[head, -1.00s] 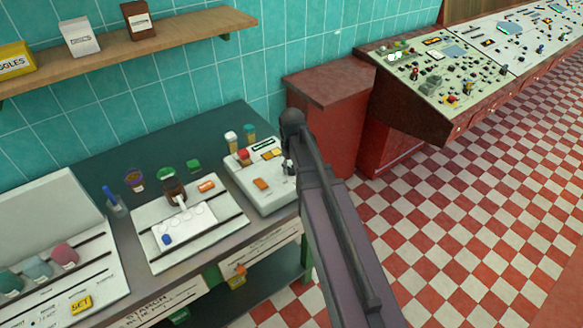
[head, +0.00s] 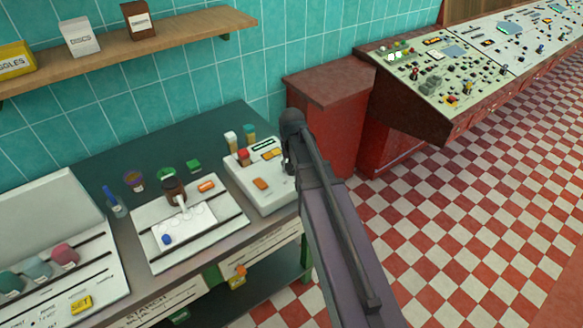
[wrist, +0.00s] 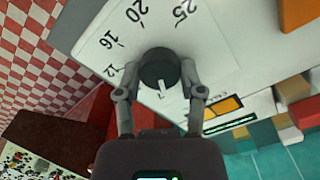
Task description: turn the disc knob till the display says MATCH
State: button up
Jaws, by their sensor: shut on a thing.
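The disc knob (wrist: 158,66) is dark and round with a white pointer mark, in the wrist view. It sits on a white panel printed with 12, 16, 20 and 25 around it. My gripper (wrist: 161,72) has one finger on each side of the knob and is shut on it. In the head view the white device (head: 262,195) stands at the right end of the bench, and my arm hides its knob. The display (wrist: 230,125) is a dark strip with a green edge beside an orange panel. Its text is too small to read.
A white tray (head: 200,245) with a brown bottle (head: 172,190) stands left of the device. A red cabinet (head: 325,125) stands close on the right. The checkered floor is clear.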

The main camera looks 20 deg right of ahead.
jog(key=shift+m, duration=1.1)
jog(key=o, duration=1.2)
jog(key=shift+c, duration=0.2)
jog(key=shift+n, duration=0.3)
